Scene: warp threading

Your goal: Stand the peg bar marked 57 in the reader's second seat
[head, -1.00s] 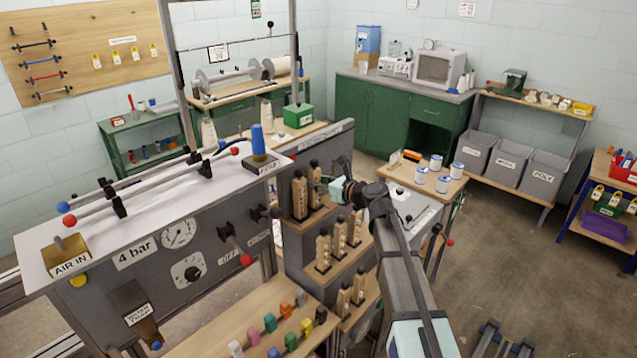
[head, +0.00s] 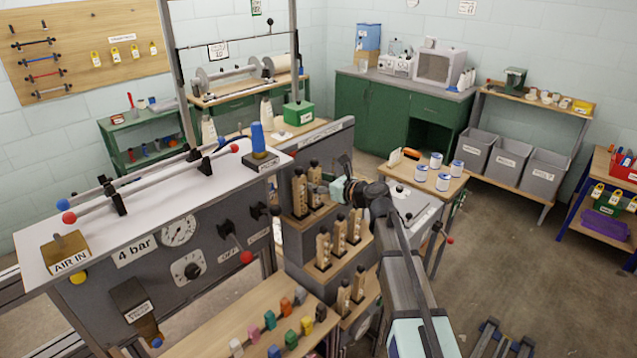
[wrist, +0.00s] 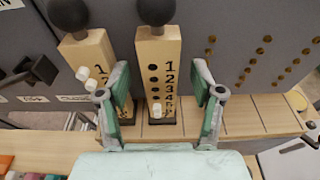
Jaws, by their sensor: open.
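Wooden peg bars with black ball knobs stand on a grey stepped rack (head: 300,232) in the head view. My gripper (head: 328,189) is at the upper tier, beside its two bars. In the wrist view my open gripper (wrist: 159,95) has one finger on each side of a bar (wrist: 172,45) numbered downward from 1, with dark holes and a white peg low down. I see a gap on each side and cannot tell contact. A second bar (wrist: 95,50), with white pegs on its side, stands left of it. I cannot make out a 57 mark or identify the reader's second seat.
A grey panel with rows of brass holes (wrist: 265,55) rises behind the bars. A wooden ledge with dividing lines (wrist: 245,115) has free room to the right. More bars stand on the middle (head: 339,236) and lower (head: 343,298) tiers.

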